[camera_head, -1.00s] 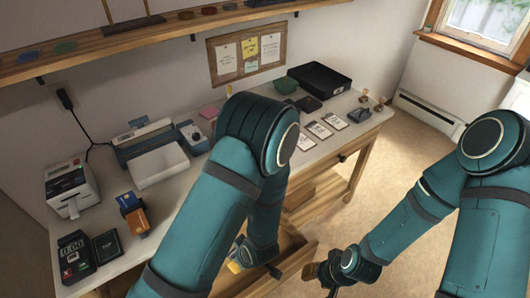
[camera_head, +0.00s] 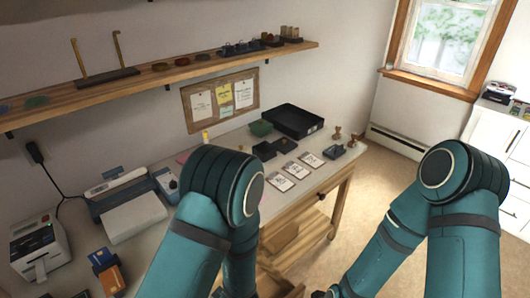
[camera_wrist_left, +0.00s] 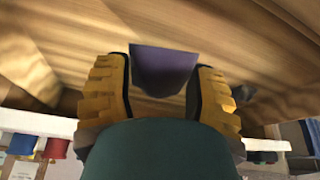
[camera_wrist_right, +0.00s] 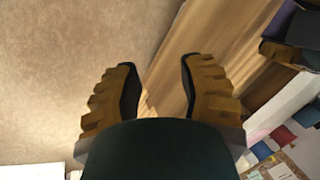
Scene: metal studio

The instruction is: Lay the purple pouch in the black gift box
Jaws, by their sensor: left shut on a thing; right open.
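The purple pouch (camera_wrist_left: 163,78) is between the yellow fingers of my left gripper (camera_wrist_left: 165,66) in the left wrist view, with wood behind it. My left gripper is shut on it. A purple piece (camera_wrist_right: 281,19) also shows beside a yellow finger at the top right of the right wrist view. My right gripper (camera_wrist_right: 160,68) is open and empty, over the floor and wood. A small dark box (camera_head: 264,151) on the desk looks like the black gift box, though its inside is too small to make out. Both grippers are largely out of the head view.
A large black tray (camera_head: 293,122) stands at the desk's back right, beside a green bowl (camera_head: 261,128). Several cards (camera_head: 281,183) lie in front. A printer (camera_head: 134,217) and card terminal (camera_head: 41,250) stand left. My left arm hides part of the desk (camera_head: 329,172).

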